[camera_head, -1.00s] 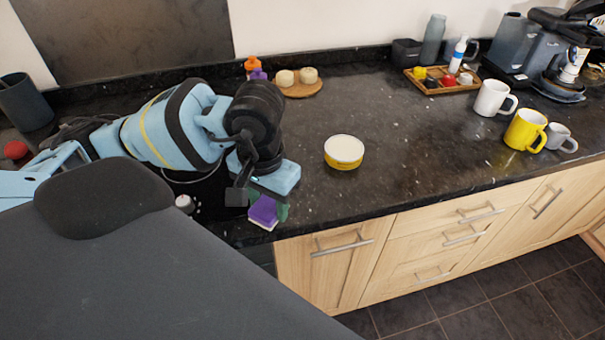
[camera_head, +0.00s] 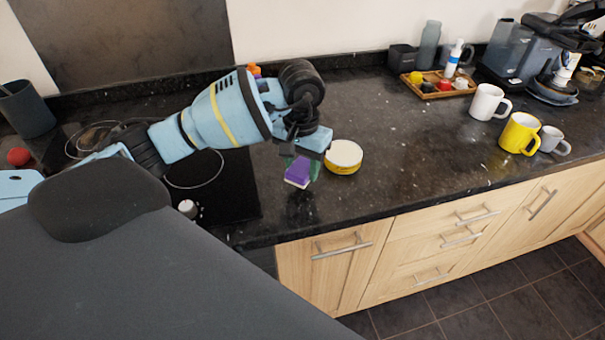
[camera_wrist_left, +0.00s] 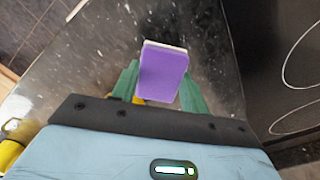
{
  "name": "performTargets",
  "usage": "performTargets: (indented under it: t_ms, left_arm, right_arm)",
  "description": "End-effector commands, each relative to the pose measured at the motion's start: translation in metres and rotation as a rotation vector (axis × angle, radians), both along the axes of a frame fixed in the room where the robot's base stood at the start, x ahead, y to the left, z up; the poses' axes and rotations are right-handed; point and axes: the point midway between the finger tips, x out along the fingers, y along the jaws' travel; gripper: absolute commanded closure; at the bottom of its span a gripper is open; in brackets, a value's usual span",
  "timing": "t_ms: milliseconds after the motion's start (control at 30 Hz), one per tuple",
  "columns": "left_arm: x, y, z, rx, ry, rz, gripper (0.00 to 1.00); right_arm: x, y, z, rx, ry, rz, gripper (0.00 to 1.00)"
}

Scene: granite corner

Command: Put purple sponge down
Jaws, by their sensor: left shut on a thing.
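The purple sponge (camera_head: 298,172) has a pale layer along one side. My left gripper (camera_head: 302,170) is shut on it, with green fingers on either side. In the head view the sponge is over the dark counter, just left of the yellow and white tin (camera_head: 343,157). In the left wrist view the sponge (camera_wrist_left: 163,72) sits between the green fingertips (camera_wrist_left: 160,88), with the speckled counter behind it. I cannot tell whether the sponge touches the counter. My right gripper is not in view.
A black hob (camera_head: 225,190) lies to the left of the sponge. Mugs, one white (camera_head: 488,101) and one yellow (camera_head: 521,133), stand at the right. A wooden tray (camera_head: 438,86) with small items is at the back. The counter (camera_head: 400,150) between tin and mugs is clear.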

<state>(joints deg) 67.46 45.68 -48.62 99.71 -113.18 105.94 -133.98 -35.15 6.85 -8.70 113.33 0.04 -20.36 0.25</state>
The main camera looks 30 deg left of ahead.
Motion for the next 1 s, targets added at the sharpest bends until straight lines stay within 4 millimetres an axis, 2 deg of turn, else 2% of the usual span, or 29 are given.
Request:
performTargets:
  t_ms: [133, 400, 800, 833, 1000]
  left_arm:
    - [0.007, 0.001, 0.0, -0.001, 0.0, 0.001, 0.74]
    - [0.006, 0.001, -0.033, -0.001, -0.001, 0.0, 0.74]
    - [0.005, 0.001, -0.041, 0.001, 0.003, 0.0, 0.74]
    - [0.005, 0.001, -0.041, 0.0, 0.002, 0.0, 0.53]
    - [0.006, 0.001, -0.04, 0.0, 0.001, 0.0, 0.34]
  right_arm:
    - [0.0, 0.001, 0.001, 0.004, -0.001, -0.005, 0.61]
    - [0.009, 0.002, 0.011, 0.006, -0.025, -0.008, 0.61]
    - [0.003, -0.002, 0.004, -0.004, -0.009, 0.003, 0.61]
    - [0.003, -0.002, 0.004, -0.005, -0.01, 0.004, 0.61]
    - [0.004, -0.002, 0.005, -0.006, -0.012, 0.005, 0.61]
